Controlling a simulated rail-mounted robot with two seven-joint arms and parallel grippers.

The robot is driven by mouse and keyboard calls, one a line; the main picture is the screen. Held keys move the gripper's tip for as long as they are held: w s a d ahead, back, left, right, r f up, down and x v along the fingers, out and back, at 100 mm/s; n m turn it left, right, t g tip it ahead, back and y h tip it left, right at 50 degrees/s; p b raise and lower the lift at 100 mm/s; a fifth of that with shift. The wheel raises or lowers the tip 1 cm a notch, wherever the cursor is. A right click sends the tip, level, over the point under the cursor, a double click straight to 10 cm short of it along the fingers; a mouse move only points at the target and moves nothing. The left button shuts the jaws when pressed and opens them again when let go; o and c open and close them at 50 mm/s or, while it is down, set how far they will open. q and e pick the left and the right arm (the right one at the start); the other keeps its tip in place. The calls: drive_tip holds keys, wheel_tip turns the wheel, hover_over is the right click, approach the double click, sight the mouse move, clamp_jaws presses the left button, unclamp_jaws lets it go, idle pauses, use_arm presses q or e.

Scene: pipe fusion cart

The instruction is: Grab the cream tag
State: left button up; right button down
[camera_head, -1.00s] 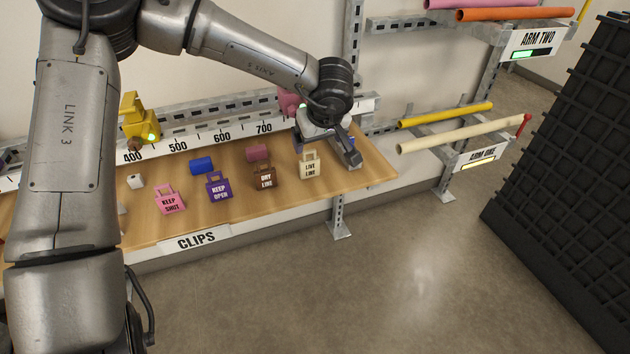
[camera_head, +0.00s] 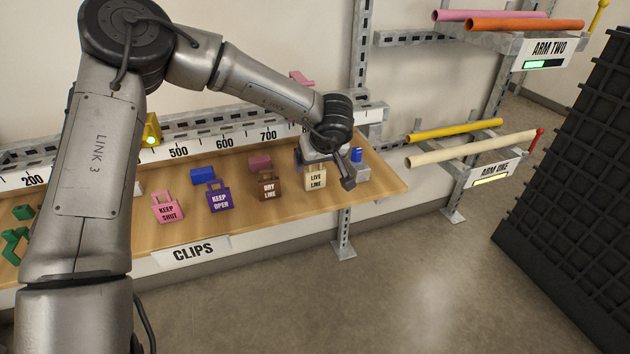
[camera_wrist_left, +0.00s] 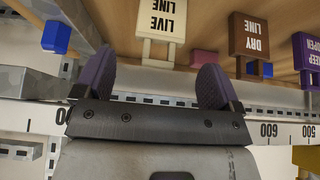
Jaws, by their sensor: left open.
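The cream tag (camera_head: 316,180), marked LIVE LINE, sits on the wooden shelf at the right end of the row of tags. It also shows upside down in the left wrist view (camera_wrist_left: 160,18), with its loop handle towards my gripper. My left gripper (camera_wrist_left: 155,80) is open and empty. In the wrist view the handle lies ahead of the gap between its dark fingertips, with no contact visible. My right gripper is not in view.
The brown DRY LINE tag (camera_head: 269,188), purple KEEP OPEN tag (camera_head: 219,198) and pink KEEP SHUT tag (camera_head: 166,209) stand to the left. A pink block (camera_head: 260,163) and a blue block (camera_head: 203,174) lie behind them. A scale rail (camera_head: 200,150) runs along the back.

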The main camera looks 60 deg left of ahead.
sight(315, 170)
use_arm(q)
drive_tip(key=b+x, duration=0.3)
drive_tip(key=x, duration=0.1)
drive_tip(key=shift+f, duration=0.15)
drive_tip(key=shift+w+a+f, duration=0.1)
drive_tip(key=shift+a+f, duration=0.1)
drive_tip(key=shift+a, duration=0.1)
drive_tip(key=c, duration=1.2)
